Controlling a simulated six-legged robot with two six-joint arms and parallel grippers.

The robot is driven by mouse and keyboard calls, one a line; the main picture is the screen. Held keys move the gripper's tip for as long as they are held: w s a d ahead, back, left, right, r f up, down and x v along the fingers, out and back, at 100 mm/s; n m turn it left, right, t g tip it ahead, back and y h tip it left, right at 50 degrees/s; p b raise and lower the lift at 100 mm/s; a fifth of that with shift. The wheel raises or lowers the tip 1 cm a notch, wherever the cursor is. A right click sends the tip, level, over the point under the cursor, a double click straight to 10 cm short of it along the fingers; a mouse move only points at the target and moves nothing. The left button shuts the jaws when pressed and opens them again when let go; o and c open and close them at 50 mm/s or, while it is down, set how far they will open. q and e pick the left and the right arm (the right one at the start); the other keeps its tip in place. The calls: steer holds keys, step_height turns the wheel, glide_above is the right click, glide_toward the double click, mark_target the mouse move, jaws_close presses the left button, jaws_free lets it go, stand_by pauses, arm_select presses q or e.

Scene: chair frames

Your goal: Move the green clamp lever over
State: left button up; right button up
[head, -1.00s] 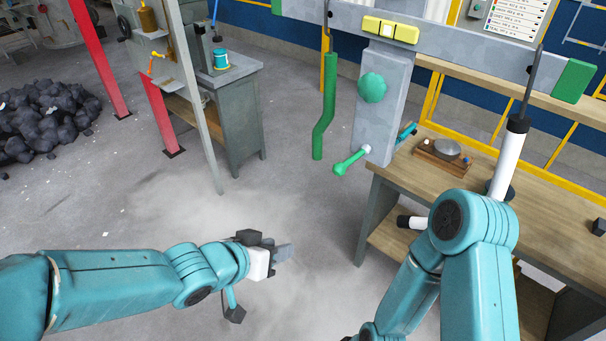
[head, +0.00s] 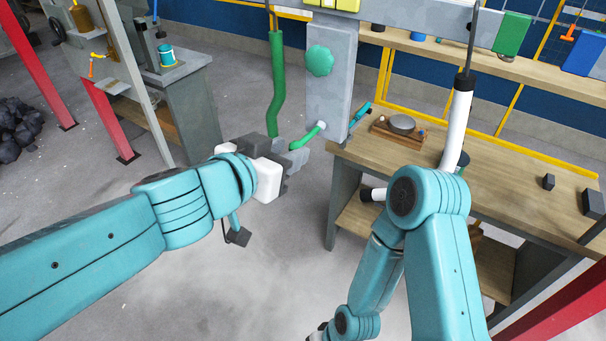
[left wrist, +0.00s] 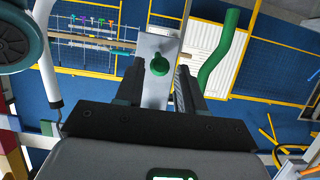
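The green clamp lever (head: 308,137) shows in the head view at the lower end of a hanging grey panel (head: 333,75). It slants down-left from a pale pivot, and its lower end meets the outline of my left gripper (head: 298,158). I cannot tell whether they touch. A round green knob (head: 320,61) sits higher on the panel. In the left wrist view my left gripper (left wrist: 157,88) has its fingers apart. The panel (left wrist: 151,92) and a green rounded part (left wrist: 160,66) show between them; which green part it is, I cannot tell. My right gripper cannot be made out.
A bent green tube (head: 277,85) hangs just left of the panel. A wooden workbench (head: 500,185) stands to the right with a small tray (head: 385,130) on it. A grey cabinet (head: 190,110) and red posts (head: 110,120) are at the left. Floor between is clear.

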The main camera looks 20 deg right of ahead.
arm_select(q)
steer(key=shift+x, duration=0.85)
steer(key=c, duration=0.6)
steer(key=shift+o, duration=0.2)
steer(key=shift+f+b, duration=1.2)
steer(key=shift+f, duration=0.05)
steer(key=shift+w+d+f+b, duration=0.1)
steer(key=shift+d+f+b, duration=0.05)
steer(key=shift+f+b, duration=0.4)
steer(key=shift+w+d+f+b, duration=0.1)
steer(key=shift+f+b, duration=0.35)
steer(key=shift+f, duration=0.3)
